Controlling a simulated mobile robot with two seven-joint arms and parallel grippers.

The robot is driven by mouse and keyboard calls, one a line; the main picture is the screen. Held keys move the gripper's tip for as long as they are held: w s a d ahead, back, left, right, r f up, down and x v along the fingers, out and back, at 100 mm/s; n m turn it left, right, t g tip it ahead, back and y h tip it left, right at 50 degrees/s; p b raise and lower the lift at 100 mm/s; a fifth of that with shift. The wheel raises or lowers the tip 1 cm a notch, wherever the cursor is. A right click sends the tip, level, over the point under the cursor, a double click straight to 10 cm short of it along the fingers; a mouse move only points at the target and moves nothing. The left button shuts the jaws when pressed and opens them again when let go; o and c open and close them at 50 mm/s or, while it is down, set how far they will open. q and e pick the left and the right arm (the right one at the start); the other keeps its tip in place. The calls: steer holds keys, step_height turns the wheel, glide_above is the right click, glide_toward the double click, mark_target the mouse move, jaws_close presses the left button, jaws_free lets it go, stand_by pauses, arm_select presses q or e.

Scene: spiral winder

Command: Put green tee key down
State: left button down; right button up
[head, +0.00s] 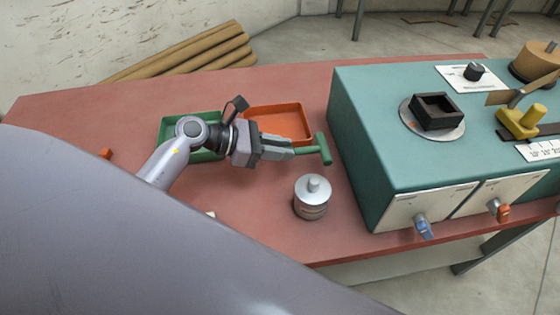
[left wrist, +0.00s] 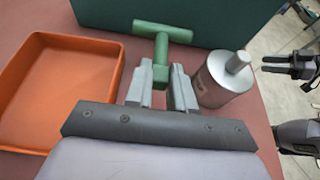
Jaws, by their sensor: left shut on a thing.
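The green tee key (head: 324,149) is held in my left gripper (head: 291,149), over the red bench between the orange tray and the teal machine. In the left wrist view the tee key (left wrist: 162,33) has its crossbar pointing away from me, and its stem runs back between the two fingers of my left gripper (left wrist: 165,82). The fingers are shut on the stem. In the left wrist view, a dark gripper at the right edge (left wrist: 290,65) seems to be my right one, with its jaws apart and nothing between them.
An orange tray (head: 303,120) and a green tray (head: 166,132) lie behind and under my left arm. A silver knobbed cylinder (head: 311,204) stands close in front of the gripper. The teal machine (head: 350,130) blocks the right side. Bench (head: 245,205) is clear left of the cylinder.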

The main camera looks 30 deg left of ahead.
mark_target(280, 172)
arm_select(q)
steer(key=shift+f, duration=2.65)
steer(key=shift+f+b, duration=0.15)
steer(key=shift+b, duration=0.2)
steer(key=c, duration=1)
jaws_free()
steer(key=b+v, duration=0.1)
steer(key=v, duration=1)
steer(key=shift+a, duration=0.15)
steer(key=shift+o, duration=0.6)
steer(key=shift+s+a+r, duration=0.25)
steer(key=shift+r, duration=0.05)
